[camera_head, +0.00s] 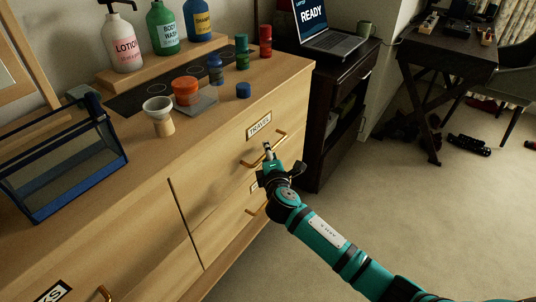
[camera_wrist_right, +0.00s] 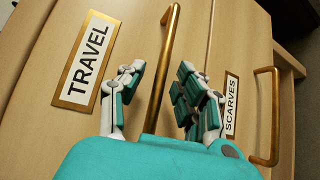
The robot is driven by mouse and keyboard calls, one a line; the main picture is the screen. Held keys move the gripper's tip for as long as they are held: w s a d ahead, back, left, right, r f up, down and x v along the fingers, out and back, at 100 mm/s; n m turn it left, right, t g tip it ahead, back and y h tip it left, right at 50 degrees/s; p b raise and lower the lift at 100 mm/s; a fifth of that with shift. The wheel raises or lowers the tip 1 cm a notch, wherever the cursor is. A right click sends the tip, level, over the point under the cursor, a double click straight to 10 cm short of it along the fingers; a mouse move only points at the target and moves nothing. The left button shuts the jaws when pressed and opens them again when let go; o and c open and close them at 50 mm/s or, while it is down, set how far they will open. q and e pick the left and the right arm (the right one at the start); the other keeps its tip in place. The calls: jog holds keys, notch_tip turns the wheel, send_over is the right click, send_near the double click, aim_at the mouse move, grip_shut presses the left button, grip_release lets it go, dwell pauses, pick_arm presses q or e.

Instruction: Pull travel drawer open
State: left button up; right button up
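The travel drawer (camera_head: 226,143) is the upper drawer of a light wood dresser, and its front looks flush. Its TRAVEL label (camera_head: 259,125) also shows in the right wrist view (camera_wrist_right: 85,60). Its brass handle (camera_head: 283,133) runs between my right gripper's fingers in the right wrist view (camera_wrist_right: 171,30). My right gripper (camera_head: 267,153) is at the drawer front, open, with its fingers (camera_wrist_right: 162,72) apart on either side of the handle. I cannot tell whether they touch it. My left gripper is in neither view.
Below is a drawer with a SCARVES label (camera_wrist_right: 231,104) and brass handle (camera_wrist_right: 275,115). Bottles, cups and a blue-edged bin (camera_head: 65,160) stand on the dresser top. A dark cabinet (camera_head: 335,115) with a laptop stands right of the dresser.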

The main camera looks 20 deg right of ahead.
jog(key=shift+w, duration=0.25)
grip_shut()
dwell(0.3)
